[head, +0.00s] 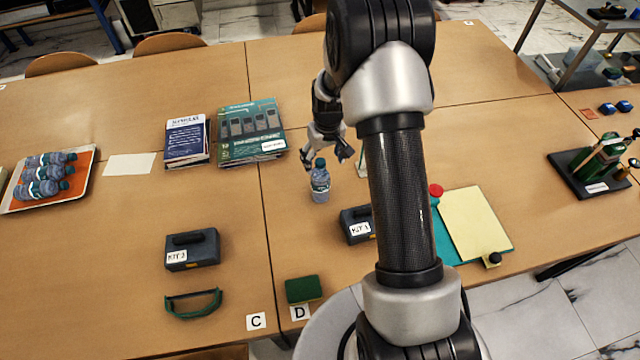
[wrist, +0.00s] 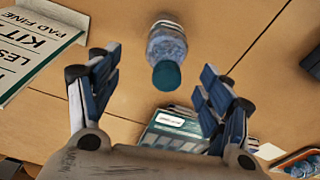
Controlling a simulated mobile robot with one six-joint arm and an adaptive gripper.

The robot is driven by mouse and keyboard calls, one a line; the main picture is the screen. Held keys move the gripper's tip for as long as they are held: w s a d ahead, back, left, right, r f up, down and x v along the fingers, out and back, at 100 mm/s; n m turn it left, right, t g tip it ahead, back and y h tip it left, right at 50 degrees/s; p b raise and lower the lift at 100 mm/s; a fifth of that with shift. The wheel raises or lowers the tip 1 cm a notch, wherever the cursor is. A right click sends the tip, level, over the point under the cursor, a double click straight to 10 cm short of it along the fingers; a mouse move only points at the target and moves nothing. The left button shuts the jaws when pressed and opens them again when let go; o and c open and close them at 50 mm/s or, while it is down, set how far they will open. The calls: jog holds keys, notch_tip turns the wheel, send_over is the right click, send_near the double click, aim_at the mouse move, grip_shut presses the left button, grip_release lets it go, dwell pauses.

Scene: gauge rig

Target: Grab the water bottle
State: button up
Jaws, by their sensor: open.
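A clear water bottle (head: 320,184) with a dark green cap and a label stands upright on the table, left of my arm in the head view. My gripper (head: 328,152) is open and empty, just above and behind the bottle in the head view. In the wrist view my gripper (wrist: 160,64) has its fingers spread either side of the cap, with no visible contact. Several more bottles (head: 45,175) lie on an orange-and-white tray (head: 88,157) at far left.
Two books, one blue (head: 187,140) and one green (head: 252,132), lie left of my gripper. A dark kit case (head: 356,225) stands near the bottle, partly behind my arm.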

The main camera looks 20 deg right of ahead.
aim_at(320, 172)
jog(key=f, duration=0.2)
jog(key=shift+w+f, duration=0.2)
jog(key=shift+f, duration=0.15)
jog(key=f, duration=0.1)
jog(key=f+b, duration=0.1)
jog(key=f, duration=0.3)
jog(key=shift+w+a+f+b, duration=0.1)
jog(key=shift+w+a+b, duration=0.25)
jog(key=shift+a+b, duration=0.05)
jog(key=shift+c, duration=0.6)
jog(key=c, duration=1.3)
jog(key=shift+r, duration=0.2)
